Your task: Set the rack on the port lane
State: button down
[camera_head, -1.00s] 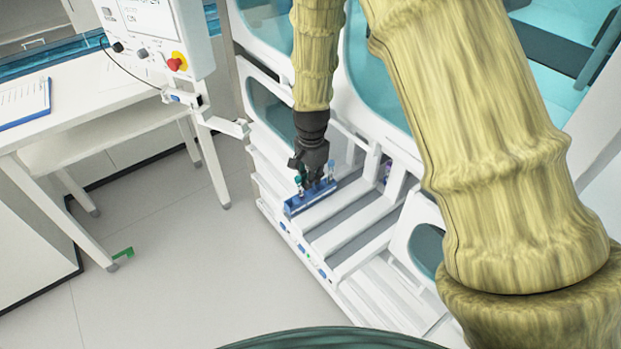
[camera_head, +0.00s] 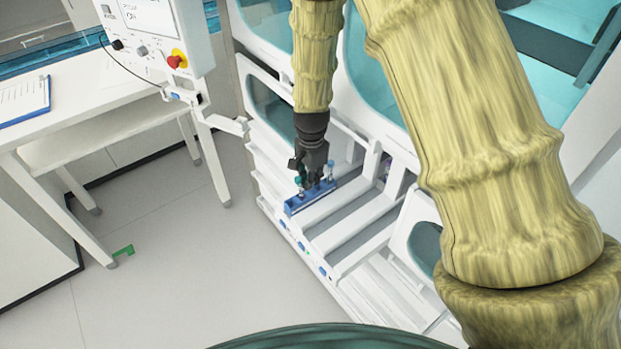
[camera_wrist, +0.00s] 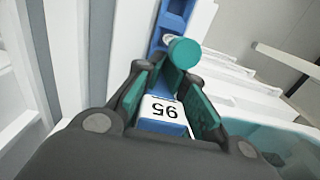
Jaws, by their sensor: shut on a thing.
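The rack (camera_head: 294,206) is a long blue holder with tubes in it. In the head view it lies along the leftmost lane of the white lane unit. My gripper (camera_head: 314,180) is over it, pointing down, and hides its middle. In the wrist view the teal fingertips of my gripper (camera_wrist: 172,90) are shut on the rack (camera_wrist: 175,12), around a part with a white label reading 95. A teal-capped tube (camera_wrist: 183,52) stands just beyond the fingers. I cannot tell whether the rack's underside rests fully on the lane floor.
Empty grey lanes (camera_head: 353,226) with white dividers lie right of the rack. A tube with a purple cap shows behind them, partly hidden. A white machine wall with teal windows (camera_head: 268,105) rises behind. A control panel (camera_head: 155,35) and white desk (camera_head: 95,95) stand left.

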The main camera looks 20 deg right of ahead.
jog(key=shift+f, duration=0.15)
jog(key=c, duration=1.4)
grip_release()
notch_tip(320, 180, up, 12)
dwell(0.5)
